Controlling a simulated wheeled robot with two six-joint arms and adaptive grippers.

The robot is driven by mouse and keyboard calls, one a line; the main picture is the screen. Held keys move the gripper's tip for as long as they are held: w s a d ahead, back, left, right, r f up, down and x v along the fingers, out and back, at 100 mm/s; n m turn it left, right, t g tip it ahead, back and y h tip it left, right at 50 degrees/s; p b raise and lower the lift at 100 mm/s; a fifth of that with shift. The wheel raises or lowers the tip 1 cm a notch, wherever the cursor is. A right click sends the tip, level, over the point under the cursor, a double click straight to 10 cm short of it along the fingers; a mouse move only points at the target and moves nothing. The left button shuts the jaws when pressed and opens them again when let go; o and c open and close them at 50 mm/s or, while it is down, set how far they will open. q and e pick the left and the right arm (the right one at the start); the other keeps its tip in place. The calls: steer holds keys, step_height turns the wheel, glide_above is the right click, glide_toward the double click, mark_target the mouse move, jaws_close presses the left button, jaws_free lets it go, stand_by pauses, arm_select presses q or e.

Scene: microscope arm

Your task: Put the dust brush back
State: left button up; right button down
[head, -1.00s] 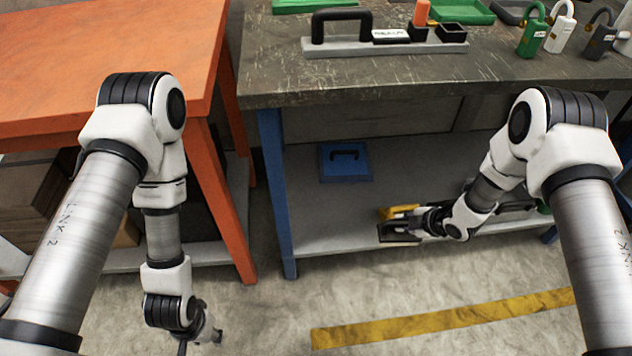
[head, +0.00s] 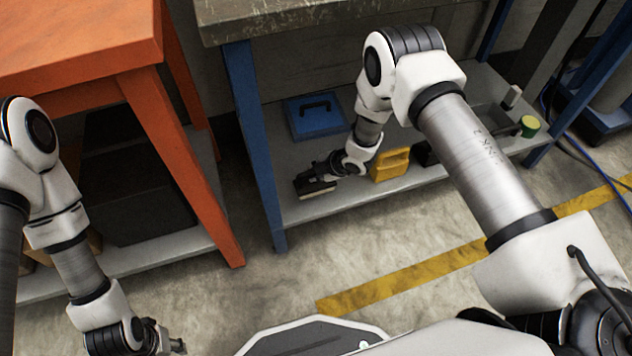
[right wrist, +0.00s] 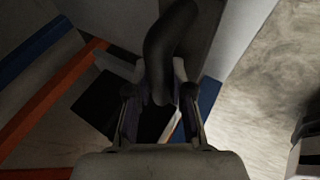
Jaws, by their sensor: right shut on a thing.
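The dust brush (head: 315,187) is dark with a pale lower edge. It is at the front left of the grey lower shelf of the blue-legged bench. My right gripper (head: 328,168) is shut on it. In the right wrist view the brush's dark curved handle (right wrist: 170,50) rises between the fingers. I cannot tell whether the brush touches the shelf. My left gripper (head: 176,346) is low at the left, over the floor and away from the brush; its jaws are too small to read.
A green-topped container (head: 529,126) is at the shelf's right end. The blue leg (head: 256,150) and orange table (head: 80,45) are left.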

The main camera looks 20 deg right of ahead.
step_height(320, 180, down, 4)
steer(key=shift+r+b, duration=0.15)
steer(key=shift+b, duration=0.45)
steer(key=shift+s+r, duration=0.1)
steer(key=shift+r, duration=0.05)
steer(key=c, duration=1)
jaws_free()
steer(key=shift+d, duration=0.1)
steer(key=shift+c, duration=0.2)
arm_select(q)
steer(key=shift+f, duration=0.9)
arm_select(e)
steer(key=shift+r+p, duration=0.2)
steer(key=shift+p, duration=0.1)
steer(key=p+v, duration=0.4)
steer(key=v, duration=0.7)
arm_select(q)
step_height(320, 180, up, 4)
steer(key=shift+r, duration=0.25)
arm_select(e)
steer(key=s+d+m+g+h, duration=0.1)
steer(key=s+m+g+h, duration=0.1)
steer(key=s+m, duration=0.8)
steer(key=s+d+f+m+g+h, duration=0.1)
steer(key=s+m+g, duration=0.3)
steer(key=s+m, duration=0.6)
steer(key=s+d+h, duration=0.1)
steer(key=s, duration=0.9)
steer(key=shift+d, duration=0.25)
